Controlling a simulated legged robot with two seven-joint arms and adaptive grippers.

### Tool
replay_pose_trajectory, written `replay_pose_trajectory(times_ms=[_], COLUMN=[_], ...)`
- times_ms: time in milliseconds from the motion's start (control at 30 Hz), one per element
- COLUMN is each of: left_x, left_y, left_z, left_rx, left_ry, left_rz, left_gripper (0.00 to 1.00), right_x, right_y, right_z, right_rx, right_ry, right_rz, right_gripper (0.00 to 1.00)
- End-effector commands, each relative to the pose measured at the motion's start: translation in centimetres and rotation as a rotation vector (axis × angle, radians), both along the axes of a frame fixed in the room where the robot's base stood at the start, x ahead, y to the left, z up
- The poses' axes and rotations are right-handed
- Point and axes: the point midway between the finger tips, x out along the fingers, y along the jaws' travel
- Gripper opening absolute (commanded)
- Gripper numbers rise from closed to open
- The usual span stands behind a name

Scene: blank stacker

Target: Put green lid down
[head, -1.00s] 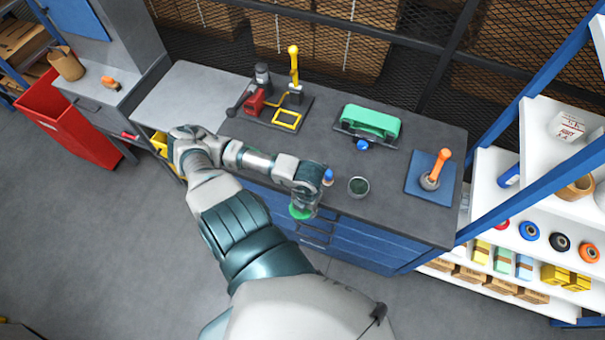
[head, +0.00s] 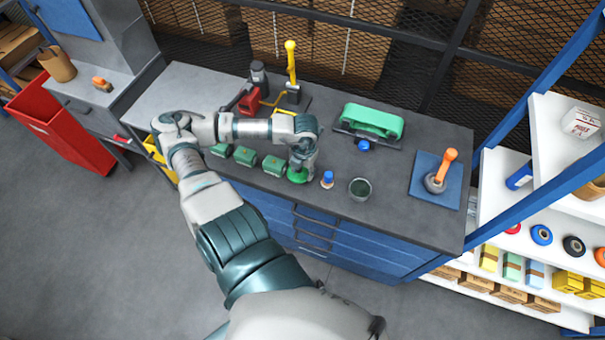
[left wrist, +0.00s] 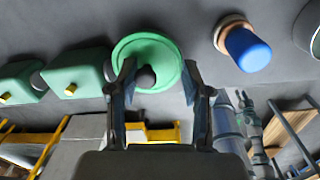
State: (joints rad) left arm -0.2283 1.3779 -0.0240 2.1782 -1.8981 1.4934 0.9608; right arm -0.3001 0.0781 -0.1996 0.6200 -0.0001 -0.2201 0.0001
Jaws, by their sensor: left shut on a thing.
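The green lid (head: 297,175) is a round disc with a dark knob (left wrist: 146,77). In the head view it is at the front edge area of the dark workbench top (head: 400,221), under my left gripper (head: 301,163). In the left wrist view the lid (left wrist: 148,50) lies flat against the grey surface, and my left gripper (left wrist: 155,92) has a finger on each side of the knob, shut on the lid. I cannot tell whether the lid touches the bench. My right gripper is not in view.
Several green blocks (head: 245,156) stand in a row left of the lid. A green machine (head: 371,121) and an orange-handled lever (head: 443,170) stand further off. Bare bench shows between them.

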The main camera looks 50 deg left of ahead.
Motion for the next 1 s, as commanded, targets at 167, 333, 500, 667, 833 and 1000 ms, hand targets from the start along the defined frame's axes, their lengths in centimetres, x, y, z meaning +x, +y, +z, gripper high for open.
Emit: replay_pose_trajectory(times_ms=[167, 333, 500, 667, 833, 1000], left_x=[0.0, 0.0, 0.0, 0.0, 0.0, 0.0], left_y=[-0.2, -0.1, -0.1, -0.1, -0.1, -0.1], left_z=[-2.5, -2.6, -2.7, -2.7, -2.6, -1.3], left_rx=[-0.003, 0.000, 0.000, 0.000, 0.000, 0.002], left_ry=[0.001, 0.000, 0.001, 0.001, 0.001, -0.001], left_rz=[0.000, -0.001, -0.001, -0.001, -0.001, -0.001], left_gripper=[0.11, 0.11, 0.64, 0.75, 0.75, 0.75], right_x=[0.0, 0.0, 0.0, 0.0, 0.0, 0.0], right_y=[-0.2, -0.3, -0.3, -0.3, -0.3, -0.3], right_z=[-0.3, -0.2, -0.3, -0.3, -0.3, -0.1], right_rx=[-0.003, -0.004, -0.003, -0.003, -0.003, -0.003], right_ry=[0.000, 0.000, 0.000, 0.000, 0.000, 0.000], right_rz=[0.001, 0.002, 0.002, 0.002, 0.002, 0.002], right_gripper=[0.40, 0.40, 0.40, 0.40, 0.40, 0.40])
